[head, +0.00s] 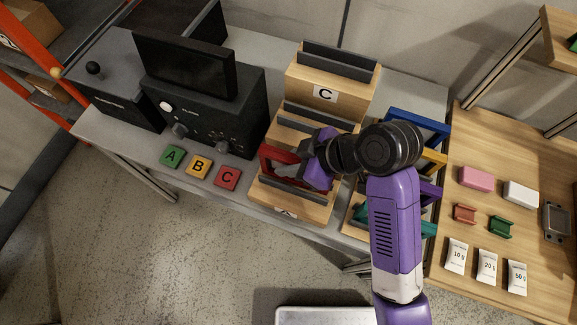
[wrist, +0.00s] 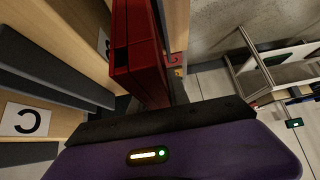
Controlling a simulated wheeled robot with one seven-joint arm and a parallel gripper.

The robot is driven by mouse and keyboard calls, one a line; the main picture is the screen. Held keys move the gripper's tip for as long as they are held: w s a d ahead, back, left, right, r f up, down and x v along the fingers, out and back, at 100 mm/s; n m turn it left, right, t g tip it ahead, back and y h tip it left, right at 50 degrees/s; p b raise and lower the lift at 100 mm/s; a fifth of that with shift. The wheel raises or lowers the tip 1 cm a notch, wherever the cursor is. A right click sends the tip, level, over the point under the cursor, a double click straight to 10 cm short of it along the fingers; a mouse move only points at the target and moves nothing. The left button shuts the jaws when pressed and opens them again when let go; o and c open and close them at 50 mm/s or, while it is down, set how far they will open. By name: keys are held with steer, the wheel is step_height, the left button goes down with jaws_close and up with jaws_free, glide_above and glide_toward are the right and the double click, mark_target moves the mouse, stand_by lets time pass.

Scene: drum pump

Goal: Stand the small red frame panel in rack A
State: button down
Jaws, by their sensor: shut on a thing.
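The small red frame panel (head: 279,157) is upright at the lowest, front step of the stepped wooden rack, by a dark slot strip. I take that step to be rack A; its front label (head: 285,212) is partly cut off from clear reading. My gripper (head: 304,167) is shut on the right side of the panel. In the wrist view the red panel (wrist: 139,50) rises from the dark jaw edge, beside the wooden steps. Its lower edge is hidden, so I cannot tell whether it sits in the slot.
The top step bears a C label (head: 324,93); its slot looks empty. To the right, a rack holds blue (head: 415,124), yellow and teal frames, partly behind my arm. A black machine (head: 205,105) and A, B, C tiles (head: 199,167) stand left.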

steer(key=shift+f, duration=1.65)
steer(key=shift+f, duration=0.1)
steer(key=c, duration=1.3)
jaws_free()
steer(key=shift+o, duration=0.2)
steer(key=shift+d+r, duration=0.1)
steer(key=shift+r, duration=0.1)
steer(key=v, duration=1.2)
steer(key=shift+b, duration=0.3)
